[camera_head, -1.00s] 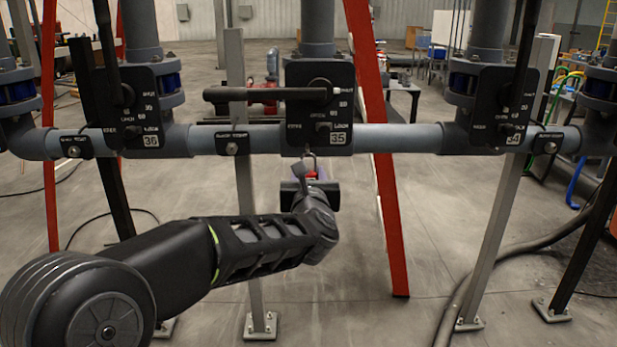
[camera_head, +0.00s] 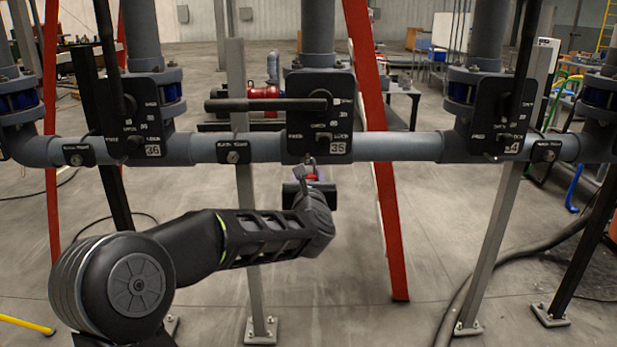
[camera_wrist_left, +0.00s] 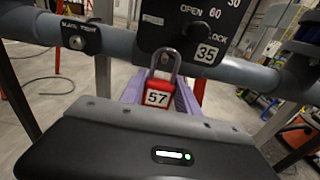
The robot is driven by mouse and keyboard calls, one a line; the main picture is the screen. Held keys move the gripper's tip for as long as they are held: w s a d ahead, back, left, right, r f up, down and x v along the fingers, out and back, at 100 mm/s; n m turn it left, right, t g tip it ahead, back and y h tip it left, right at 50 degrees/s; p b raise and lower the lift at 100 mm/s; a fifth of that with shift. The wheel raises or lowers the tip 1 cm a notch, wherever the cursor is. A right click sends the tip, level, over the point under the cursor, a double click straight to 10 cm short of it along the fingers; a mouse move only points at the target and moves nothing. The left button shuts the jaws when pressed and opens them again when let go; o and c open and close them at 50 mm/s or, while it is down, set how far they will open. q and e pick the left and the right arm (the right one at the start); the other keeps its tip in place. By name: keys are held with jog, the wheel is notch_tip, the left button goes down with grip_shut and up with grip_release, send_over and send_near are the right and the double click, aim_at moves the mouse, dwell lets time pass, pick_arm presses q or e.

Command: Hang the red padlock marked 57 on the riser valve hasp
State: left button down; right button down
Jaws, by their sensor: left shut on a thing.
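The red padlock (camera_wrist_left: 158,94) marked 57 shows in the left wrist view, upright with its grey shackle up. My left gripper (camera_head: 312,176) is shut on it, just below the valve plate marked 35 (camera_head: 320,118). The shackle overlaps the lower edge of this plate (camera_wrist_left: 190,25) in the wrist view. I cannot tell whether it passes through a hole there. In the head view the padlock (camera_head: 312,174) is mostly hidden by my gripper and wrist. My right gripper is not in view.
A grey horizontal pipe (camera_head: 400,147) runs across the scene. Valve plates 36 (camera_head: 140,118) and 34 (camera_head: 497,112) flank the middle one. A black lever (camera_head: 262,104) extends left from the middle plate. Red legs (camera_head: 385,200) and grey posts stand behind. The floor below is mostly clear.

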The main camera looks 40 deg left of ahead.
pick_arm(q)
jog(key=shift+f+b+x, duration=0.25)
jog(key=shift+x, duration=0.9)
jog(key=shift+f+b+x, duration=0.2)
jog(key=shift+f+x, duration=0.05)
jog(key=shift+x, duration=0.9)
jog(key=c, duration=0.8)
grip_release()
jog(key=shift+s+d, duration=0.1)
